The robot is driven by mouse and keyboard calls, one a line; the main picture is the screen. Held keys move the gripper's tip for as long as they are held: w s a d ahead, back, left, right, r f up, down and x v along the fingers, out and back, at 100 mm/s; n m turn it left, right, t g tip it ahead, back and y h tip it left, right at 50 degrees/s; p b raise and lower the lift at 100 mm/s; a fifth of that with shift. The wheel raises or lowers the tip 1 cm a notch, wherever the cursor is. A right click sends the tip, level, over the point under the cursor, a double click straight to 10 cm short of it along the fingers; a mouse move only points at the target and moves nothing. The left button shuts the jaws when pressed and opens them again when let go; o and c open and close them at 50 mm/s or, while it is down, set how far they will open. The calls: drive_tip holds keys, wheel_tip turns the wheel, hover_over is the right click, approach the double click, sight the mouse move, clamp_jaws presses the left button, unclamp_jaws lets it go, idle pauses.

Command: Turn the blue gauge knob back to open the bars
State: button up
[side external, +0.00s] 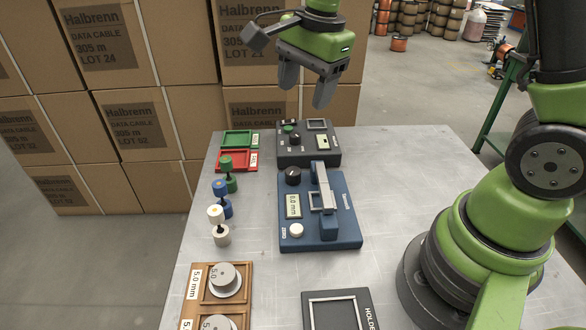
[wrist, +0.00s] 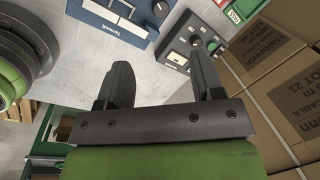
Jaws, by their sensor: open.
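The blue gauge (side external: 335,235) lies on the grey table with a black knob (side external: 293,176) at its far left corner. Its bars (side external: 324,190) are metal and run along its right half; how far apart they are is too small to tell. A small display (side external: 293,206) and a white button (side external: 296,230) sit on its left side. My gripper (side external: 306,88) is open and empty, high above the far end of the table, apart from the knob. In the wrist view, the gauge (wrist: 105,22) and its knob (wrist: 160,9) show at the top, beyond the open fingers (wrist: 162,75).
A dark grey box (side external: 318,157) with knobs stands just behind the gauge. Green (side external: 238,139) and red (side external: 236,161) trays and several coloured spools (side external: 222,212) stand to the left. A wooden tray (side external: 200,294) and a dark holder (side external: 338,310) are at the front. Cartons (side external: 130,125) stack behind.

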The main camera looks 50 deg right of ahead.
sight(293, 170)
drive_tip(key=w+f+m, duration=0.1)
drive_tip(key=f, duration=0.2)
drive_tip(key=w+f+m+g, duration=0.1)
drive_tip(key=f+m, duration=0.1)
drive_tip(key=f, duration=0.1)
drive_tip(key=w+d+f+m+g, duration=0.1)
drive_tip(key=f+m, duration=0.1)
drive_tip(key=f, duration=0.1)
drive_tip(key=shift+w+f, duration=0.25)
drive_tip(key=shift+f, duration=0.05)
wheel_tip(293, 170, down, 10)
drive_tip(key=shift+r, duration=0.1)
